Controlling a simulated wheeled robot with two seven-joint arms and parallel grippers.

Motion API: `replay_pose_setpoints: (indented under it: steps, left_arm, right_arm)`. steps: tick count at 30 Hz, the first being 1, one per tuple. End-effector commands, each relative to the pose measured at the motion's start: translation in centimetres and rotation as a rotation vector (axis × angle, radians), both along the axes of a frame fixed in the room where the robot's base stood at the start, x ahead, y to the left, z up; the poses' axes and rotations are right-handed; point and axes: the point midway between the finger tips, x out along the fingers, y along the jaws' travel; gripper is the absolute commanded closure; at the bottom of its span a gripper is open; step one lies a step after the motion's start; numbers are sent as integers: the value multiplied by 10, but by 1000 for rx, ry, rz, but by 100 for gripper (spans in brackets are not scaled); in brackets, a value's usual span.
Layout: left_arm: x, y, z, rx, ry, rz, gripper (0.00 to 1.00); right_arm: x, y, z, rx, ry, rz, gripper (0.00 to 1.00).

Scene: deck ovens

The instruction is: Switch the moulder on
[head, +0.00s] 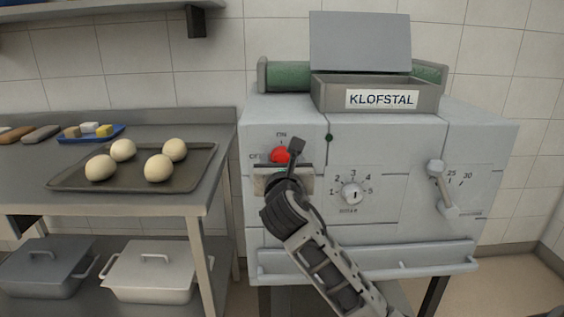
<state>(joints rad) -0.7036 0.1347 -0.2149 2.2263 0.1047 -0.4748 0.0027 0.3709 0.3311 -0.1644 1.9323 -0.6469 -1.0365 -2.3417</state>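The moulder (385,150) is the pale grey machine with the KLOFSTAL label. Its red switch (280,155) sits at the upper left of the front panel, with ON marked above it and OFF to its left. My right gripper (294,150) is in front of the switch, its arm reaching up from the lower right. A dark finger covers the switch's right side, so I cannot tell the switch's setting, whether the finger touches it, or how far the fingers are apart. A small dark green lamp (329,138) sits right of the switch. My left gripper is not in view.
A numbered dial (351,194) and a lever (440,187) are on the panel further right. A ledge (370,262) runs along the machine's lower front. To the left, a steel table (150,208) bears a dark tray (198,172) with several dough balls.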

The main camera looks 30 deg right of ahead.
Motion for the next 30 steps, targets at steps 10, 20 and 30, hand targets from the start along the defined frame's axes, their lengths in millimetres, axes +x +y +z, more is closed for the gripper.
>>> replay_pose_setpoints:
  steps: [10, 20, 30]
  left_arm:
    - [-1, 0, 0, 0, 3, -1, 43]
    - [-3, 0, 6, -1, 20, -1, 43]
    - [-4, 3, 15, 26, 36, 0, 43]
  right_arm:
    - [0, 0, 0, 3, -2, 0, 85]
    - [-1, 0, 2, 101, -59, 0, 85]
    - [-1, -1, 1, 352, -212, 0, 85]
